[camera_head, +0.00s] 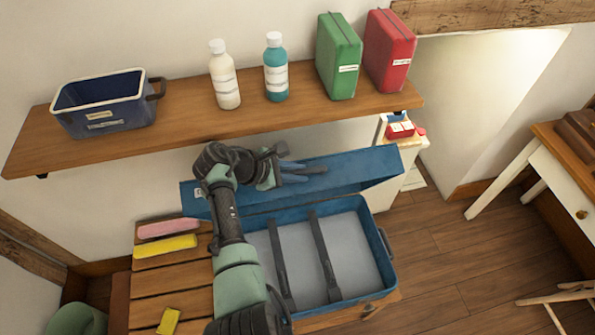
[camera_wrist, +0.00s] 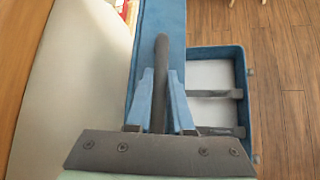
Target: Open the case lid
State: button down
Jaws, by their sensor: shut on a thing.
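The blue case (camera_head: 383,262) lies on a slatted wooden surface, with two dark straps across its pale grey inside. Its blue lid (camera_head: 362,170) is raised along the far side, well clear of the base. My gripper (camera_head: 300,171) is at the lid, with its bluish fingers closed on a dark bar-like handle (camera_wrist: 162,70) there. In the wrist view, the lid (camera_wrist: 172,18) runs away behind the handle, and the open base (camera_wrist: 246,95) shows to the right. My arm hides part of the case's left side.
A wall shelf (camera_head: 185,128) above the lid holds a blue bin (camera_head: 100,105), two bottles, a green box (camera_head: 338,58) and a red box (camera_head: 389,52). Pink and yellow blocks (camera_head: 165,246) lie left of the case. A white desk (camera_head: 560,160) stands right, beyond open floor.

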jog(key=shift+w+a+r, duration=0.2)
jog(key=shift+w, duration=0.35)
jog(key=c, duration=0.8)
grip_release()
jog(key=shift+s, duration=0.1)
jog(key=v, duration=1.3)
jog(key=shift+c, duration=0.2)
